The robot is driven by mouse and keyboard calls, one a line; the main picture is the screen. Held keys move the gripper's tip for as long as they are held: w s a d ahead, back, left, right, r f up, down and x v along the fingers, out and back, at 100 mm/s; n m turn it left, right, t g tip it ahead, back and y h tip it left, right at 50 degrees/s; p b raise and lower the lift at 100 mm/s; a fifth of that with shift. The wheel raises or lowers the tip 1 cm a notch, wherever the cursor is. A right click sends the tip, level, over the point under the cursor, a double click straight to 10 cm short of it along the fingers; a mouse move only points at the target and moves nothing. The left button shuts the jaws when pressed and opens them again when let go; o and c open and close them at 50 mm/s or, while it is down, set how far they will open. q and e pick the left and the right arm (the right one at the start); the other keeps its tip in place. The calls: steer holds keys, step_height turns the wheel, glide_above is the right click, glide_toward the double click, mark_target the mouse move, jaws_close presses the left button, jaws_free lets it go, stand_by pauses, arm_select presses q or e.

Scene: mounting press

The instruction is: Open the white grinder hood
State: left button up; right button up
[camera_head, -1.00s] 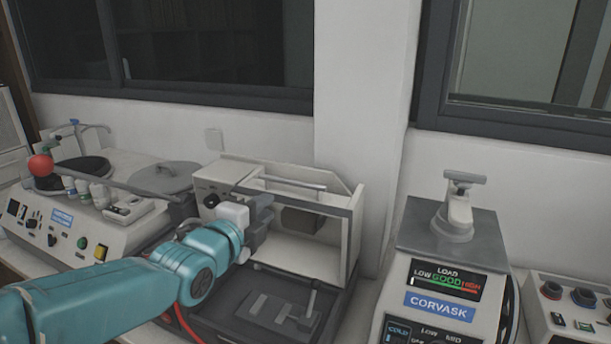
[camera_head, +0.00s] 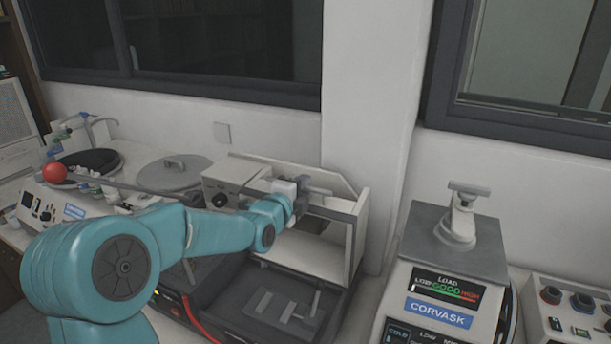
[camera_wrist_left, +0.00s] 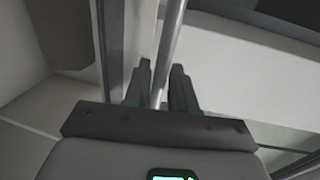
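The white grinder hood (camera_head: 352,240) is a box-like cover with a grey front edge, standing over a dark tray at the middle of the head view. A thin metal handle bar runs along its upper front; in the left wrist view the bar (camera_wrist_left: 170,40) passes between the two fingers. My left gripper (camera_head: 306,193) is at this bar in the head view, hiding part of it. In the left wrist view its dark fingers (camera_wrist_left: 161,88) lie close on both sides of the bar and look shut on it. The right gripper is not in view.
A Corvask press (camera_head: 455,245) with a grey top stands to the right. A control box (camera_head: 570,310) is at the far right. The wall is close behind.

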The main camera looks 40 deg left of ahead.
arm_select(q)
steer(key=shift+x, duration=1.15)
steer(key=shift+s, duration=0.15)
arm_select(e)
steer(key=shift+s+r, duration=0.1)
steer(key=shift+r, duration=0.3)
